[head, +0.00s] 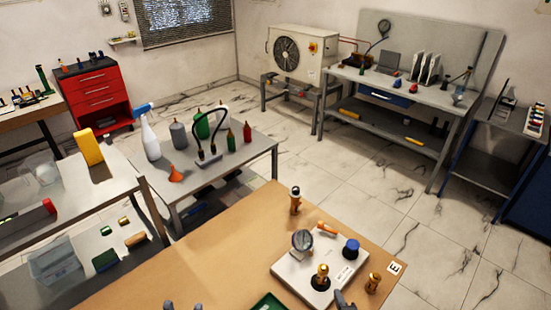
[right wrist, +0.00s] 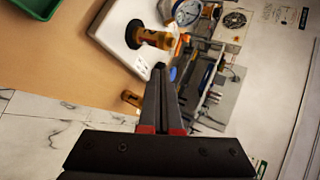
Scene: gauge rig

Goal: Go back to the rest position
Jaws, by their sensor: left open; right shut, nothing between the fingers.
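My left gripper (head: 183,306) shows only as two separate fingertips at the bottom edge of the head view; it is open with nothing seen between them. My right gripper (head: 345,300) is at the front edge of the white rig plate (head: 290,262). In the right wrist view its fingers (right wrist: 158,72) are shut together and empty, close to the plate. The plate carries a round gauge (head: 302,240), a blue knob (head: 351,247), an orange handle (head: 327,229) and a brass fitting (head: 321,271) upright in a black ring.
The rig stands on a brown table (head: 215,250). A green tray (head: 268,301) lies at the front. The table's left part is clear. A bottle bench (head: 255,150) stands behind.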

